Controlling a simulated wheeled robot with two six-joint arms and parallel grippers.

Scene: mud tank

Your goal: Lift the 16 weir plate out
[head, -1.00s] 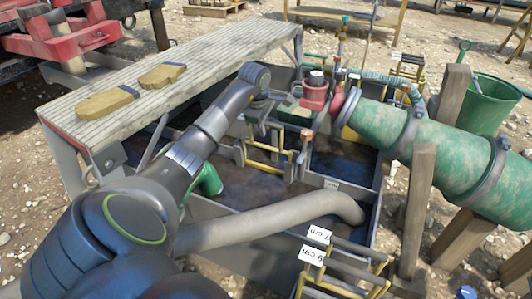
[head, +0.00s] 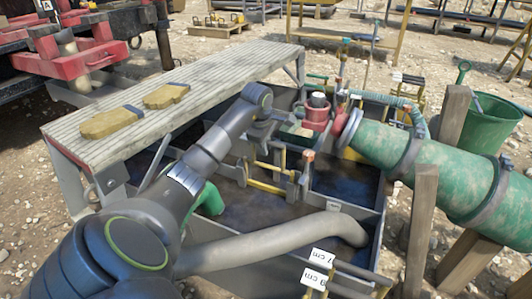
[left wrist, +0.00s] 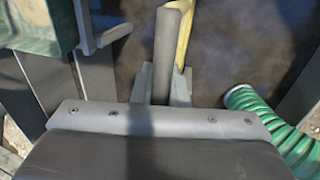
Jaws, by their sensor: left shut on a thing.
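My left gripper (head: 268,140) reaches over the middle of the tank, its tips partly hidden among yellow-edged bars in the head view. In the left wrist view its two grey fingers (left wrist: 164,88) are closed on a grey bar with a yellow strip beside it, which I take for the top of a weir plate (left wrist: 168,42). No number shows on it. Yellow bars (head: 268,186) lie just below the gripper in the head view. I cannot tell how high the plate stands in its slot. My right gripper is out of view.
Two plates labelled in cm (head: 316,278) stand at the tank's front right. A thick grey pipe (head: 280,240) crosses the tank. A green hose (left wrist: 262,112) is close to the right of the gripper. A plank walkway (head: 190,95), a green pipe (head: 440,170) and wooden posts (head: 421,220) flank the tank.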

